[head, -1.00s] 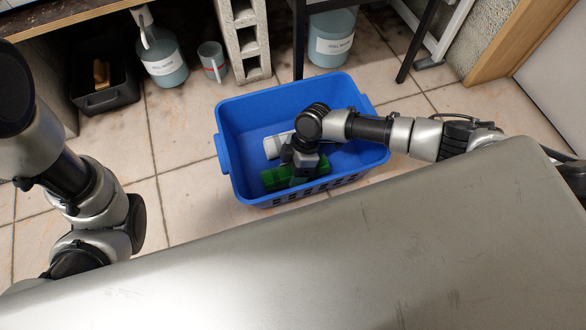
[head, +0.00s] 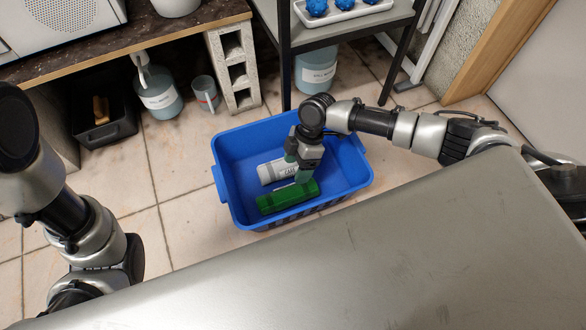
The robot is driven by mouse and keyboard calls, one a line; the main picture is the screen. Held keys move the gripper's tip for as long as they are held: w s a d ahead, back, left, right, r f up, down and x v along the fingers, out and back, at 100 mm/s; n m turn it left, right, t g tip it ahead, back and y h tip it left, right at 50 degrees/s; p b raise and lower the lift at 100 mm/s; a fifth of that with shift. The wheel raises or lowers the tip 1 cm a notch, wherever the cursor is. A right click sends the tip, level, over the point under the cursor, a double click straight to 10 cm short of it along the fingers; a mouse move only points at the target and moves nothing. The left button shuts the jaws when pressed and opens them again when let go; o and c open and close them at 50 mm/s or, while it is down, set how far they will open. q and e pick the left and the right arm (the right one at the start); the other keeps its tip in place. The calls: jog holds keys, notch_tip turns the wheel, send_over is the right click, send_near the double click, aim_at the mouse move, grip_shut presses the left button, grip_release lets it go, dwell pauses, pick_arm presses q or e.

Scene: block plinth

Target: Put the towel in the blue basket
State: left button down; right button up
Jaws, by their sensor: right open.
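The blue basket (head: 234,203) stands on the tiled floor in the middle of the head view. A green oblong item (head: 287,197) lies inside it near the front wall; it may be the folded towel, but I cannot tell for sure. A white labelled tube (head: 270,172) lies behind it in the basket. My right gripper (head: 304,175) points down into the basket, open, just above and behind the green item; I cannot tell whether it touches anything. My left arm shows at the left edge, with its gripper out of view.
A black bin (head: 108,128), a bottle (head: 159,95), a mug (head: 205,94) and a concrete block (head: 236,70) stand behind the basket. A shelf with a tray of blue balls (head: 345,10) is at the back. Floor left of the basket is clear.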

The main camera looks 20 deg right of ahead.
jog(key=shift+w+d+r, duration=0.1)
jog(key=shift+r, duration=0.15)
